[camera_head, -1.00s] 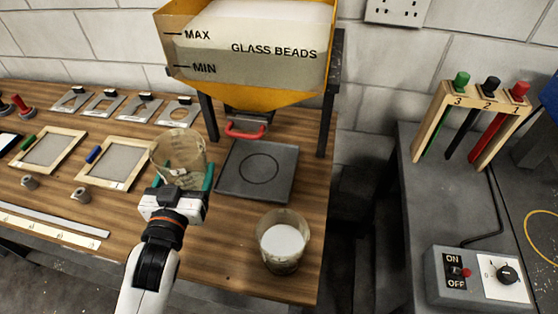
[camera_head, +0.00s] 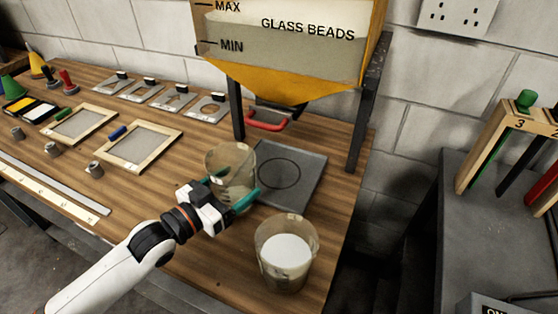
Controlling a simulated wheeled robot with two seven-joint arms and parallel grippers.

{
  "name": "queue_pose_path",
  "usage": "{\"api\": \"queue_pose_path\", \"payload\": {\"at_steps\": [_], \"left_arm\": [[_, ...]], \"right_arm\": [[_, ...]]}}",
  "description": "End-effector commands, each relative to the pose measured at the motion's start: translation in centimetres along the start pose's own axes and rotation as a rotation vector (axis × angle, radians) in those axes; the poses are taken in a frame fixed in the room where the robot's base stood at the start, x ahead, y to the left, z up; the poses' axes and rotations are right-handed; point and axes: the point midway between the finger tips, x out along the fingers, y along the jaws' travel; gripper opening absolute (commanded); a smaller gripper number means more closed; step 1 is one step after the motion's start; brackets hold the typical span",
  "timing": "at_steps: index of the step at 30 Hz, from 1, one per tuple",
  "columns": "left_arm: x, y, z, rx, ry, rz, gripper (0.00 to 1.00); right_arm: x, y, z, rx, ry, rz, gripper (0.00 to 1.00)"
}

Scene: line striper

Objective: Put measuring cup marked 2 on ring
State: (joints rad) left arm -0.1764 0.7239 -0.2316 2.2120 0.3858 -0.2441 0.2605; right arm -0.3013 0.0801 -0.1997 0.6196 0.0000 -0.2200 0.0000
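A clear measuring cup (camera_head: 231,164) is between the teal fingers of my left gripper (camera_head: 236,184), just left of the dark plate (camera_head: 309,170). The cup looks empty and upright; any mark on it cannot be read. The black ring (camera_head: 279,186) is drawn on the plate under the hopper, and it is bare. A second clear cup (camera_head: 286,252) with white contents stands on the table in front of the plate; its number is not legible either. My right gripper is not in view.
The yellow glass beads hopper (camera_head: 295,75) with its red handle (camera_head: 267,122) stands on dark legs (camera_head: 362,120) over the plate. Wooden screen frames (camera_head: 146,164) lie to the left. A wooden rack (camera_head: 500,135) stands on the grey bench at right.

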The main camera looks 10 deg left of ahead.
Motion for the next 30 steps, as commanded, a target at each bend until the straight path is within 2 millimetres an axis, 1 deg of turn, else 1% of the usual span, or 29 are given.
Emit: {"api": "queue_pose_path", "payload": {"at_steps": [1, 6, 9, 12, 17, 20, 23, 24, 25, 27, 30], "left_arm": [[1.3, 0.0, 0.6, 0.001, -0.007, 0.000, 0.19], [5.8, 0.1, 0.8, 0.000, -0.005, 0.001, 0.19], [8.0, 0.0, 0.8, 0.001, -0.003, 0.000, 0.19], [9.6, 0.0, 0.7, 0.001, -0.001, 0.000, 0.19], [10.8, 0.0, 0.6, 0.001, 0.000, 0.000, 0.19], [12.2, -0.1, 0.8, 0.001, -0.001, 0.000, 0.19], [13.9, -0.1, 1.0, 0.001, -0.001, 0.000, 0.19], [14.3, -0.1, 0.8, 0.001, 0.001, 0.000, 0.19], [14.2, 0.0, 0.1, 0.000, 0.004, 0.000, 0.19], [14.1, 0.0, -0.6, 0.001, 0.003, 0.000, 0.19], [14.1, -0.1, -0.8, 0.002, 0.001, -0.001, 0.19]], "right_arm": [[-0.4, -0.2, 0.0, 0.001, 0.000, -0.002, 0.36], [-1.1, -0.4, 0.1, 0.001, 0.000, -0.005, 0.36], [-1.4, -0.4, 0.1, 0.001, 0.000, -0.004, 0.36], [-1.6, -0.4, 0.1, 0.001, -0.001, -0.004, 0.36], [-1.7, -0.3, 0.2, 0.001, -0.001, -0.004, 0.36], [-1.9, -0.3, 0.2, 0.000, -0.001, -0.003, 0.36], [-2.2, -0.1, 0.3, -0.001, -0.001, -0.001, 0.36], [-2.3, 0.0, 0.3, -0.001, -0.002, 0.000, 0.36], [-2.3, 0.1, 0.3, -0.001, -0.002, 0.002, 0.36], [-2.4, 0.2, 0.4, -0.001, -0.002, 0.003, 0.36], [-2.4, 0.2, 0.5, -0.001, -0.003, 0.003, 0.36]]}}
